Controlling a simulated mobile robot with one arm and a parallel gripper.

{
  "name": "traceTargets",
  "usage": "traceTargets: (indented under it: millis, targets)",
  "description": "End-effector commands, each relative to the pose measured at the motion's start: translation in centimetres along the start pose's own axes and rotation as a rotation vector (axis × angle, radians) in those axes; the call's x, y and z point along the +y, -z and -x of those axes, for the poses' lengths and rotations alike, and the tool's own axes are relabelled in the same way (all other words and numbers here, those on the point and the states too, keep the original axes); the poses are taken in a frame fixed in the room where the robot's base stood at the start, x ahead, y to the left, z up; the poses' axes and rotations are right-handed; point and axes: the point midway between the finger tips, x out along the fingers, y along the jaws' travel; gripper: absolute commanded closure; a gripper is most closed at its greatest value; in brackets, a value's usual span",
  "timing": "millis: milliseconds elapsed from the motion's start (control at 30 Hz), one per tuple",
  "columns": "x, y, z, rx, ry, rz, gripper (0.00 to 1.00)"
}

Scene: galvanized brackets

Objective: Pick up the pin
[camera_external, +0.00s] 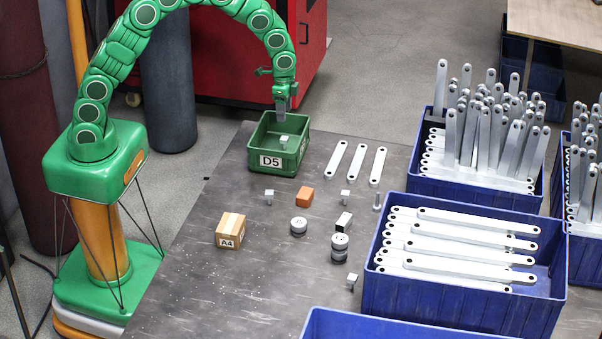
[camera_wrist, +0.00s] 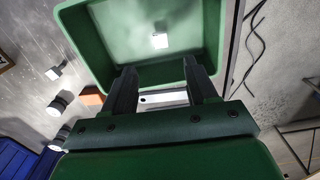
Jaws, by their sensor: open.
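My gripper (camera_external: 281,104) is open and empty, pointing down over the green bin (camera_external: 264,162) marked D5. Its two dark fingers (camera_wrist: 160,68) are spread apart in the wrist view. A small pale piece with a square top (camera_external: 284,142) is inside the bin, below my gripper; it also shows in the wrist view (camera_wrist: 159,41), past the fingertips. A thin grey upright pin (camera_external: 377,201) stands on the table near the flat brackets. Similar small square-topped pieces stand on the table at the left (camera_external: 269,195), middle (camera_external: 345,196) and front (camera_external: 352,280). I cannot tell which one the task means.
Several flat brackets (camera_external: 357,162) lie right of the bin. Blue crates (camera_external: 460,307) of brackets line the right. The front-left table is clear.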

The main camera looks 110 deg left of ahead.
Motion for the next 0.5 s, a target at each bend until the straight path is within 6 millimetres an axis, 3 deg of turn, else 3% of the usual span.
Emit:
traceTargets:
  millis: [67, 167, 300, 500]
  targets:
    - [1.1, 0.4, -0.2, -0.001, -0.002, 0.002, 0.43]
    - [4.3, 1.5, -1.0, -0.003, -0.004, 0.019, 0.43]
    - [11.2, 3.4, -2.5, 0.0, -0.005, 0.072, 0.43]
    - [19.9, 4.2, -4.6, -0.003, -0.006, 0.164, 0.43]
